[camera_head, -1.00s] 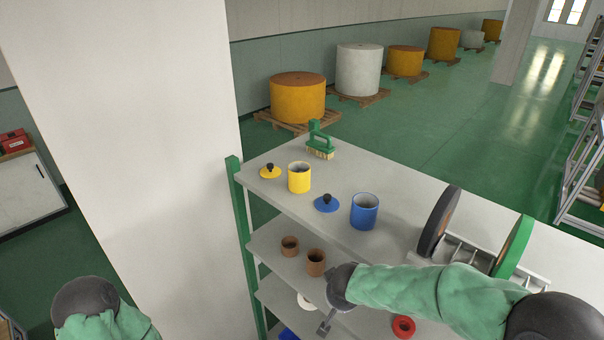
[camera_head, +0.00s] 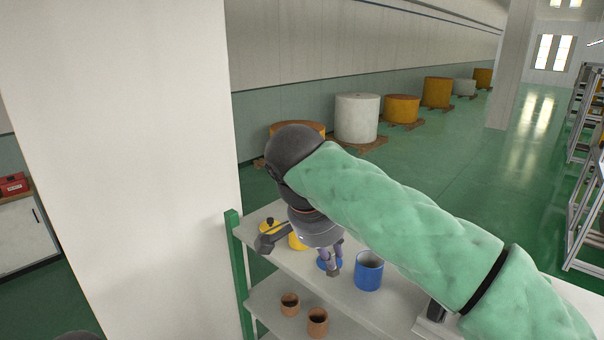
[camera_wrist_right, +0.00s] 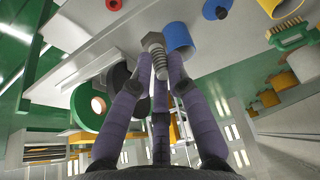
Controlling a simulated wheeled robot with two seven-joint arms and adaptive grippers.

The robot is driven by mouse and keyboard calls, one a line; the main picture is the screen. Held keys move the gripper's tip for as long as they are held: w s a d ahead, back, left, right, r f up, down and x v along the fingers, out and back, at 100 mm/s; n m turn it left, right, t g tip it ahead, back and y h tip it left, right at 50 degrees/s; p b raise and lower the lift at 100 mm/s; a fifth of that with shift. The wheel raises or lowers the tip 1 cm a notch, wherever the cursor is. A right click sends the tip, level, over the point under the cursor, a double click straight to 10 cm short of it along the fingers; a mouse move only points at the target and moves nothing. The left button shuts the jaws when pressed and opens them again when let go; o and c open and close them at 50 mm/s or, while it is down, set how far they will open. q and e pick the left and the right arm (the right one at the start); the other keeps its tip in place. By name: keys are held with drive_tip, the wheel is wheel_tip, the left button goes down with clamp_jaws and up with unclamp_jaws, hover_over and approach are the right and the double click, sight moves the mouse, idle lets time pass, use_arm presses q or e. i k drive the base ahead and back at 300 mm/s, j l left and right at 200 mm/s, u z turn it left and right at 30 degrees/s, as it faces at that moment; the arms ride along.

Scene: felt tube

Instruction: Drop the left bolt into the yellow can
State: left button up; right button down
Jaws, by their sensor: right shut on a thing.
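My right gripper (camera_head: 332,258) hangs over the top shelf, in front of the yellow and blue cans. In the right wrist view its purple fingers (camera_wrist_right: 160,75) are shut on a grey bolt (camera_wrist_right: 155,45) with a hexagonal head. The yellow can (camera_head: 296,242) is mostly hidden behind my wrist; it also shows at the top edge of the right wrist view (camera_wrist_right: 282,6). My left gripper is out of view.
The blue can (camera_head: 369,274) stands open, right of my gripper. The blue lid (camera_wrist_right: 217,8) lies between the cans. Brown cups (camera_head: 289,304) stand on the shelf below. A green brush (camera_wrist_right: 291,35) lies near the yellow can. Tape rolls (camera_wrist_right: 90,105) are at the shelf's other end.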

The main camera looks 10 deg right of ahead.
sight(296, 242)
drive_tip(key=i, duration=0.9)
